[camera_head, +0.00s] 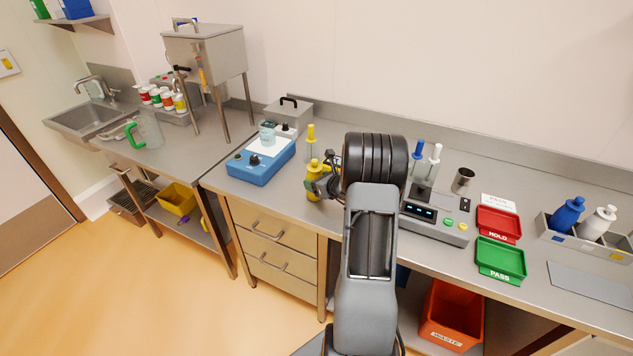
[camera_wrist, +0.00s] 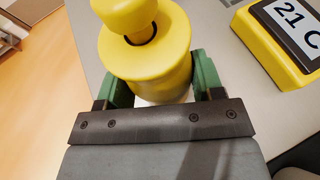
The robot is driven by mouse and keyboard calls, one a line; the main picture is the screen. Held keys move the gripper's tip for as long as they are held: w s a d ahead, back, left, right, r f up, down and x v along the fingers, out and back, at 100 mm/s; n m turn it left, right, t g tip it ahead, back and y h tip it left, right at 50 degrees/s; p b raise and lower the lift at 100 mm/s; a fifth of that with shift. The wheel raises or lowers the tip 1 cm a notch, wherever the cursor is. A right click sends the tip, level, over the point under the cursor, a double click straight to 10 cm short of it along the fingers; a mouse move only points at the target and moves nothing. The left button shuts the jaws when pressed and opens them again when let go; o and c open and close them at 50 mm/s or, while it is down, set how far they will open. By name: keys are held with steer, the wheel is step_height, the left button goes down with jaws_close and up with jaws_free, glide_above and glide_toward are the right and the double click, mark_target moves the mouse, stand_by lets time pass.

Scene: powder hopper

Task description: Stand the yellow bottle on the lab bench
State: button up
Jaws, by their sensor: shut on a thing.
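The yellow bottle (camera_head: 314,181) is at the bench's front part, left of my arm. It also fills the top middle of the wrist view (camera_wrist: 150,62), its rounded cap and shoulder toward the camera. My gripper (camera_head: 327,184) is shut on the bottle; its green fingers (camera_wrist: 160,85) press on both sides. The lab bench (camera_head: 287,198) is a steel surface under and around it. The bottle looks about upright in the head view. Its base is hidden in the wrist view, and I cannot tell whether it touches the bench.
A blue stirrer (camera_head: 262,168) stands left of the bottle, with a yellow-topped upright item (camera_head: 311,140) behind. A yellow-framed display reading 21 C (camera_wrist: 285,35) is close by on the right. Right of my arm are a scale (camera_head: 436,222), a red tray (camera_head: 498,222) and a green tray (camera_head: 500,260).

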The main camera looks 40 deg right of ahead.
steer(key=o, duration=1.1)
